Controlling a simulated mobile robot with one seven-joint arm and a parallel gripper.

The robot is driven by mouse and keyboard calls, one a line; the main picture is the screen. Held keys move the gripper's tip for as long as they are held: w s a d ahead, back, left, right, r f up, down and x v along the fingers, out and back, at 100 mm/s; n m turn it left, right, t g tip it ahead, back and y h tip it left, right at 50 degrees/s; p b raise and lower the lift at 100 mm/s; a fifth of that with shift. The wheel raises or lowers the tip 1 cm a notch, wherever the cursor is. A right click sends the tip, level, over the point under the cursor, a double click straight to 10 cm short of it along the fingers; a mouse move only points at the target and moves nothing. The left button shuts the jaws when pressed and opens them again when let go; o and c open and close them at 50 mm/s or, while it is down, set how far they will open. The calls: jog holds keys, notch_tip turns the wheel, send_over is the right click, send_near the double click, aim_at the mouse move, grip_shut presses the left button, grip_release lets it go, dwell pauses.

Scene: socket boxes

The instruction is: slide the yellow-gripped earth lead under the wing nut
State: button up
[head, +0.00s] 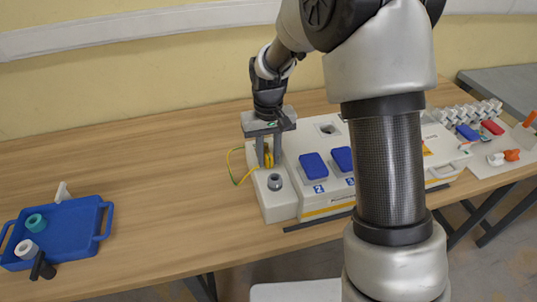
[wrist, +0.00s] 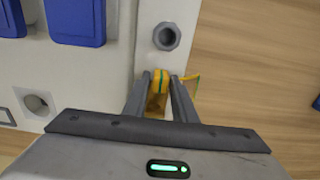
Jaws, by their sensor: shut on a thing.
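My gripper (head: 268,163) points down over the left end of the white socket box. It is shut on the yellow grip of the earth lead (head: 268,154), which shows a green stripe between the fingers in the wrist view (wrist: 160,80). A thin yellow-green cable (head: 236,180) loops out to the left of the box. A grey, hex-shaped fitting (head: 274,182) stands on the box just in front of the fingers; it also shows ahead of the fingertips in the wrist view (wrist: 166,36). I cannot make out wings on it. The lead's tip is hidden.
The white box (head: 312,204) carries blue covers (head: 314,165) right of the fitting. A blue tray (head: 75,232) holding a teal ring (head: 36,223) and a white ring (head: 26,249) lies at left. The table between tray and box is clear.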

jog(key=shift+f, duration=0.15)
jog(key=shift+f, duration=0.25)
jog(key=shift+w+f, duration=0.1)
dwell(0.6)
jog(key=shift+w, duration=0.15)
dwell(0.3)
jog(key=shift+w+a, duration=0.2)
jog(key=shift+w, duration=0.4)
jog(key=shift+w, duration=0.15)
jog(key=shift+w+a, duration=0.1)
jog(key=shift+w, duration=0.4)
